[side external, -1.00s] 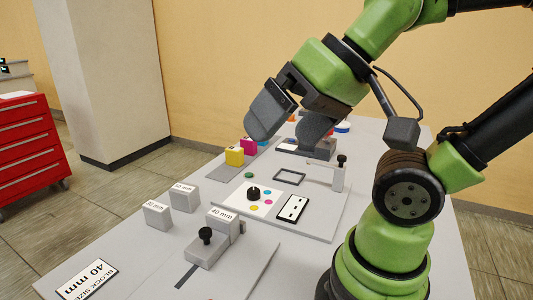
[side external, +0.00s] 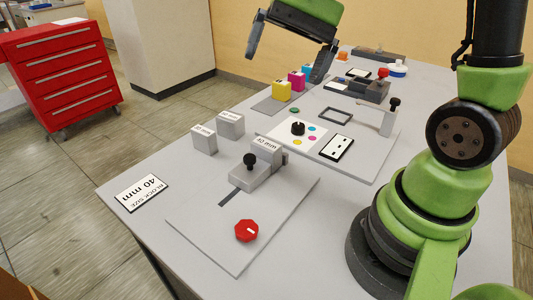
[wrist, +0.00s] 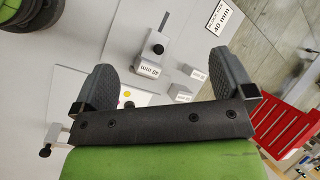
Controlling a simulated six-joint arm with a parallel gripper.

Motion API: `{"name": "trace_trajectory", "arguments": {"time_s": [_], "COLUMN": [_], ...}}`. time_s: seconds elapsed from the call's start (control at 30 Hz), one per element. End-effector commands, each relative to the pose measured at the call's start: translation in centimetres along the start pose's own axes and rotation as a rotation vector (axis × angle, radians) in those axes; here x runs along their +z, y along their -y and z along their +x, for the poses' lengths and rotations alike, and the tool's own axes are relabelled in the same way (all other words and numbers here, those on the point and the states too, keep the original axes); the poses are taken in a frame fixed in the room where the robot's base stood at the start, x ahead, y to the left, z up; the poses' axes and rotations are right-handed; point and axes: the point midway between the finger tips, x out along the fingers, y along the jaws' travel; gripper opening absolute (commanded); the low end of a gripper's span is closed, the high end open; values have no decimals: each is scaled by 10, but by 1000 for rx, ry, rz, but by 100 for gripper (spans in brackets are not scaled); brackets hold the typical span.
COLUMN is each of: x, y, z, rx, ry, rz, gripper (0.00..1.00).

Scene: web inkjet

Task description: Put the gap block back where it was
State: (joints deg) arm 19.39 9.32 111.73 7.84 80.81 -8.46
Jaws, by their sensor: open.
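A grey block labelled 40 mm (side external: 266,150) sits in the sliding fixture on the pale plate, against the black-knobbed stop (side external: 249,161). It also shows in the wrist view (wrist: 149,70). Two other grey labelled blocks, a front one (side external: 204,138) and a rear one (side external: 231,125), stand side by side on the table left of the fixture; their labels are too small to read surely. My gripper (side external: 286,66) is raised above the table with its fingers wide apart and nothing between them. In the wrist view my gripper (wrist: 164,62) is also open.
A block size 40 mm sign (side external: 140,191) lies by the table's left edge. A red octagonal knob (side external: 247,231) is on the plate's front. Yellow (side external: 281,91) and magenta (side external: 297,79) blocks stand behind. A printed sheet and frame (side external: 335,115) lie on a second plate.

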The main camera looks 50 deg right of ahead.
Motion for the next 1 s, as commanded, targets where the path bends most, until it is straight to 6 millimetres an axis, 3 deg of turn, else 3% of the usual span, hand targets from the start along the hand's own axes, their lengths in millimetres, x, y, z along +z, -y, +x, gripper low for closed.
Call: {"name": "trace_trajectory", "arguments": {"time_s": [0.03,0.27,0.6,0.8,1.0], "x": [-17,-84,-164,-183,-185], "y": [-1,-15,-75,-107,-113], "z": [7,39,104,133,144], "rx": [-14,-140,-457,-624,-682], "ry": [64,346,722,856,899], "rz": [70,355,740,879,919], "gripper": [100,100,100,100,100]}}
